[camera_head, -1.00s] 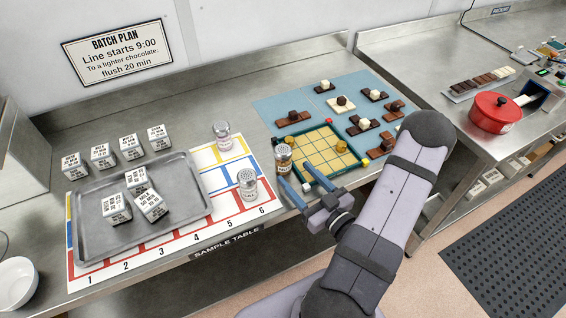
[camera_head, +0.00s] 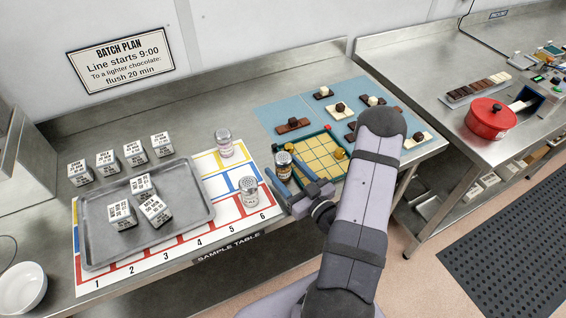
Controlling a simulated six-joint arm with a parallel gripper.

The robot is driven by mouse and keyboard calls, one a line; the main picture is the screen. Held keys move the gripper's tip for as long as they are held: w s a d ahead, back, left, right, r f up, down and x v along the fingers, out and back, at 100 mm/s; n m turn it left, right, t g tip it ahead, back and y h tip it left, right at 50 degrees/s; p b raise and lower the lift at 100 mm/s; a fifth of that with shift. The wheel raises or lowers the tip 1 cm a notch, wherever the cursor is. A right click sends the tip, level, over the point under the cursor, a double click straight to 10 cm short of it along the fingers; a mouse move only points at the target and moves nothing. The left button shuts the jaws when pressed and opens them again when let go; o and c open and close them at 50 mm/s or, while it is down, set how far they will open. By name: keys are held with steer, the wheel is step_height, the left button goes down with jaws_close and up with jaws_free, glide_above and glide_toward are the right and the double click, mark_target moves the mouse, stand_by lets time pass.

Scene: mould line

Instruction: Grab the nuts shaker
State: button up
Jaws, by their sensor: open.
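Three metal-capped shakers stand upright on the sample table. One has brown contents (camera_head: 283,170) and stands beside the yellow grid board. One with a pinkish label (camera_head: 224,143) stands at the back of the numbered mat. A pale one (camera_head: 249,191) stands at the mat's right side. No shaker label is readable, though the brown contents look most like nuts. My gripper (camera_head: 281,164) is open, its two blue fingers on either side of the brown shaker. I cannot tell whether they touch it. The gripper partly hides the shaker's lower part.
A metal tray (camera_head: 90,222) with several labelled cubes lies on the numbered mat (camera_head: 232,222) at left. The yellow grid board (camera_head: 317,158) sits close right of my gripper. Chocolate pieces lie on the blue mat (camera_head: 271,116) behind. A red pot (camera_head: 489,119) stands on the right counter.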

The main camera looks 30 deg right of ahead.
steer(key=shift+w, duration=0.5)
steer(key=shift+c, duration=0.7)
steer(key=c, duration=1.1)
steer(key=shift+r, duration=0.25)
steer(key=shift+r+b, duration=0.45)
steer(key=shift+r, duration=4.3)
